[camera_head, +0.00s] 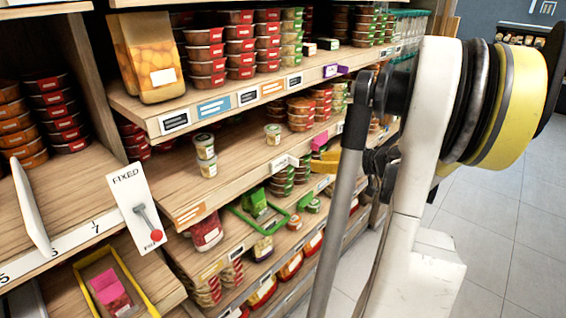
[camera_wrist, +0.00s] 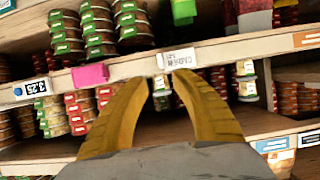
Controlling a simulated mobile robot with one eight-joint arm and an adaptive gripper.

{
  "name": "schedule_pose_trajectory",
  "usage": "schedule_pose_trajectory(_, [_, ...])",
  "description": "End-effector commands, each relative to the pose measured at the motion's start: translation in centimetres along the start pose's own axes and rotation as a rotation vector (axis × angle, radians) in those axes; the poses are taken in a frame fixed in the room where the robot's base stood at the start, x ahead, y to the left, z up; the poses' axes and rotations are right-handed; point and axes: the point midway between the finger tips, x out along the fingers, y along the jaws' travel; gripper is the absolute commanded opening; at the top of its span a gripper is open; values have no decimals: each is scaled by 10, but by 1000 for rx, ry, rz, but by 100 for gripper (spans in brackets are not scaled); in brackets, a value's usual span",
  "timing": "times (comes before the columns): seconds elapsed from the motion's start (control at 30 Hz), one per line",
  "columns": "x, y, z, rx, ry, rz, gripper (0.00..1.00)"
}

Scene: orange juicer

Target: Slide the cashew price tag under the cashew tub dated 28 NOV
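The cashew price tag (camera_wrist: 177,60) is a white tag with upside-down lettering on the shelf-edge rail in the wrist view. In the head view, a white tag (camera_head: 283,163) on the middle shelf rail appears to be the same one. A stack of two similar tubs (camera_head: 206,155) stands further left and also shows in the wrist view (camera_wrist: 246,82). Their dates are too small to read. My gripper (camera_wrist: 161,80) has two yellow fingers spread apart, with nothing held. It faces the rail beside the tag.
A pink tag (camera_wrist: 90,75) is on the same rail, right of the cashew tag in the head view. Red and green tub stacks (camera_head: 300,110) stand on that shelf to the right. Shelf boards run above and below. Bare shelf lies between the pale tubs.

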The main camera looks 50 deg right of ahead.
Motion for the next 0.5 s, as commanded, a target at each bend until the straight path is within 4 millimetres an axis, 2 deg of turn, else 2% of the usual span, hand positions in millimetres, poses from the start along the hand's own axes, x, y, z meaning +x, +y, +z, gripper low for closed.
schedule_pose_trajectory(0.3, [64,-2,2,0,-2,-5,31])
schedule_pose_trajectory(0.5, [91,-2,1,1,-3,-3,31])
